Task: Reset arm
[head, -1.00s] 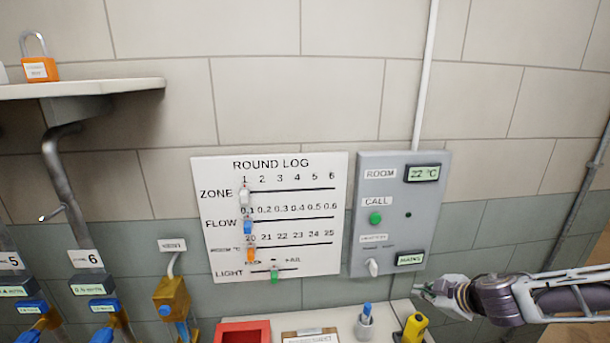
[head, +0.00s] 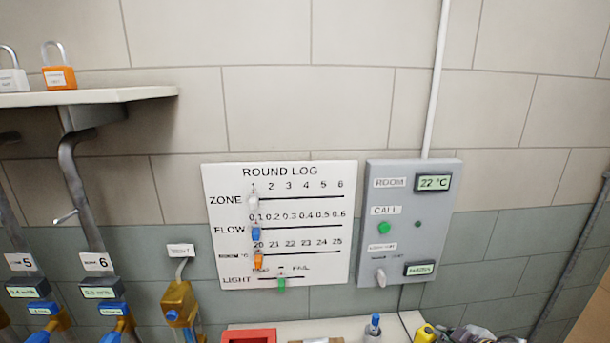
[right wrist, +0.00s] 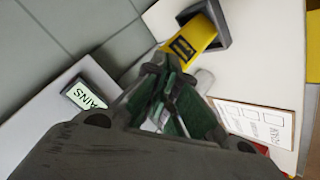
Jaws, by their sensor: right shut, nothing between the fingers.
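My right gripper (right wrist: 170,95) is shut and empty in the right wrist view, with its fingertips together above the white shelf. In the head view only a small part of my right arm (head: 472,334) shows at the bottom edge, right of the yellow item. My left gripper is in no frame. The grey control panel (head: 410,222) with its green call button (head: 384,228) and room display hangs on the wall. Its lower display (right wrist: 87,95) also shows at the left of the right wrist view.
The round log board (head: 280,225) hangs left of the panel, with coloured sliders at its left. A white shelf (head: 290,325) below bears a red tray (head: 249,336), a pen cup and a yellow item (head: 425,333). Padlocks (head: 60,78) stand on the upper left shelf.

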